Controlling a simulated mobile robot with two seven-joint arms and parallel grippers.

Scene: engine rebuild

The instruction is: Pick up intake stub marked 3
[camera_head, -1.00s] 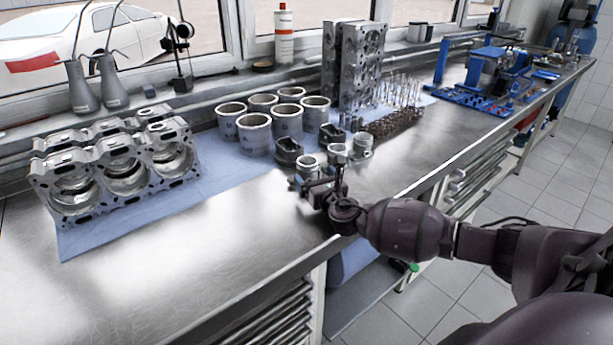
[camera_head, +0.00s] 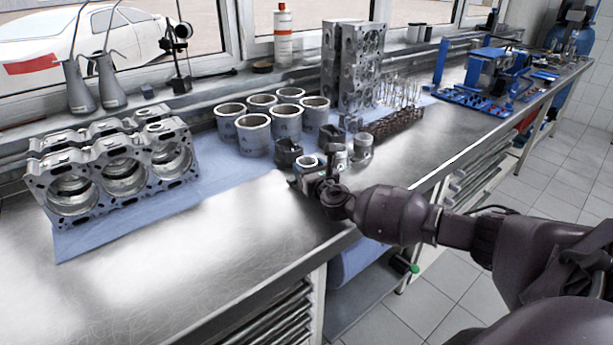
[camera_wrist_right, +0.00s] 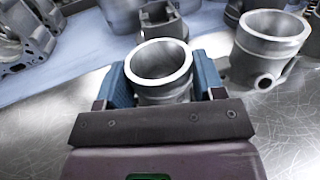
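Several grey metal stubs with round mouths stand near the front edge of the blue cloth. One stub (camera_wrist_right: 160,66) stands upright between the two blue-padded fingers of my right gripper (camera_wrist_right: 163,88) in the right wrist view; its rim also shows in the head view (camera_head: 306,162). The pads lie close on both sides of it, and I cannot tell whether they press on it. A second stub (camera_wrist_right: 268,47) with a side hole stands to the right; another stub (camera_head: 363,145) shows in the head view. No number is readable on any stub. My left gripper is not in view.
Dark square parts (camera_head: 288,150), grey cylinder liners (camera_head: 254,133) and a tall cylinder head (camera_head: 356,65) stand behind the stubs. An engine block (camera_head: 113,170) sits on the cloth at left. The steel bench (camera_head: 210,250) is bare in front.

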